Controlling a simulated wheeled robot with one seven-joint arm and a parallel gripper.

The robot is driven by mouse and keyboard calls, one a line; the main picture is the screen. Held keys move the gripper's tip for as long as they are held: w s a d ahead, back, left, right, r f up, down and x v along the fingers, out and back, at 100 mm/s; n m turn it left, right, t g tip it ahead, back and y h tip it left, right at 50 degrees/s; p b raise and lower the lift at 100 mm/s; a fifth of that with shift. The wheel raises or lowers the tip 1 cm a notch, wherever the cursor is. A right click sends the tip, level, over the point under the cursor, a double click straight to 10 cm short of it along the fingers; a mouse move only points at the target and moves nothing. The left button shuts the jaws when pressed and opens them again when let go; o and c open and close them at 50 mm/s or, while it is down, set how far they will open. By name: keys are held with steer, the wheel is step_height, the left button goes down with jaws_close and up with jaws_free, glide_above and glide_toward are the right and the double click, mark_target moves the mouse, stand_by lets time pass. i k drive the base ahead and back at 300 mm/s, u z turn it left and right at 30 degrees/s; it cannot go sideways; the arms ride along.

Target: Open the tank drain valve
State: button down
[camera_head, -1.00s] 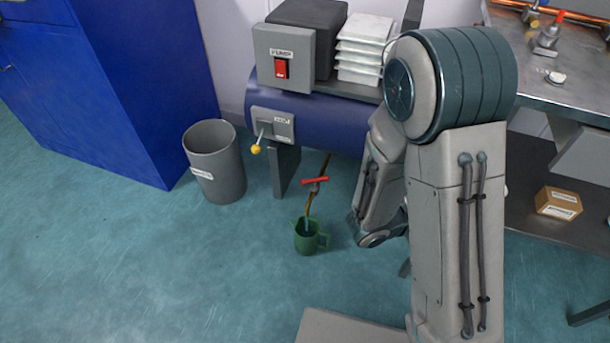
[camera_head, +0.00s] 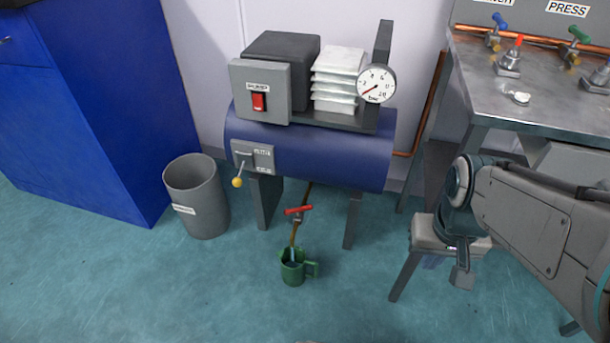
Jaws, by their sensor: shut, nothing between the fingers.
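The tank drain valve (camera_head: 298,210) has a red bar handle and sits on a thin brown pipe below the blue tank (camera_head: 310,150). The handle lies roughly crosswise to the pipe. A green jug (camera_head: 292,272) stands on the floor under the pipe end. A pale blue strip shows at its mouth; I cannot tell whether it is liquid. My gripper (camera_head: 462,277) is at the right, pointing down, in front of the workbench's legs. It is shut and empty, well apart from the valve. My forearm reaches in from the right edge.
A grey bin (camera_head: 198,205) stands left of the tank. A yellow-knobbed lever (camera_head: 238,181), a pump switch box (camera_head: 260,93) and a pressure gauge (camera_head: 376,84) are on the tank unit. A metal bench (camera_head: 540,100) with valves is at right. The floor before the jug is clear.

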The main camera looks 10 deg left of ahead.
mark_target(287, 212)
steer(key=k, duration=1.35)
steer(key=u, duration=0.6)
steer(key=i, duration=1.25)
steer(key=z, duration=0.1)
